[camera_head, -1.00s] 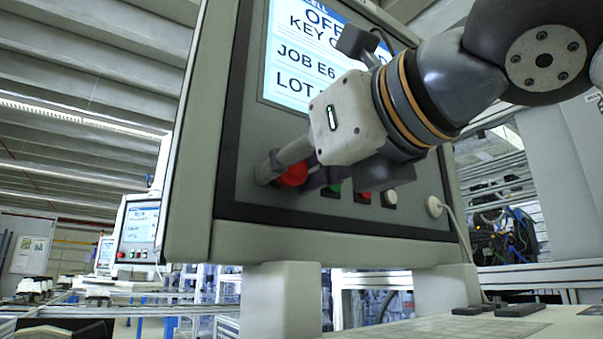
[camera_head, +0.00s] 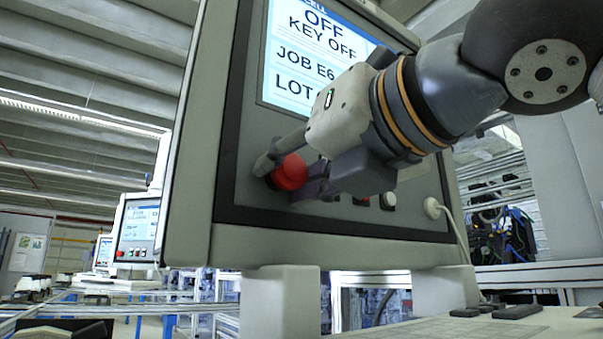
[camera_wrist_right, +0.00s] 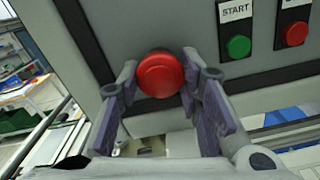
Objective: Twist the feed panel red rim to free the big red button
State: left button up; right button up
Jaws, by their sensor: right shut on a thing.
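The feed panel (camera_head: 228,200) is a large grey cabinet with a lit screen reading OFF, KEY OFF. The big red button (camera_head: 291,172) sits low on its front, near the left corner. My right gripper (camera_head: 288,174) is at the panel with one finger on each side of the button, shut on its red rim. In the right wrist view the red button (camera_wrist_right: 160,74) shows between the two fingertips (camera_wrist_right: 158,82). The rim itself is mostly hidden by the fingertips and the button head. My left gripper is in no view.
A green START button (camera_wrist_right: 238,46) and another red button (camera_wrist_right: 295,33) sit to the right of the big one. A white knob (camera_head: 388,201) and a cable plug (camera_head: 432,207) are farther right. A ledge with dark items (camera_head: 517,311) lies below the panel.

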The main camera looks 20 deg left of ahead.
aim_at(278, 105)
jog(key=shift+m, duration=0.6)
jog(key=shift+m, duration=0.3)
jog(key=o, duration=1.2)
notch_tip(278, 105, up, 10)
jog(key=shift+f, duration=0.1)
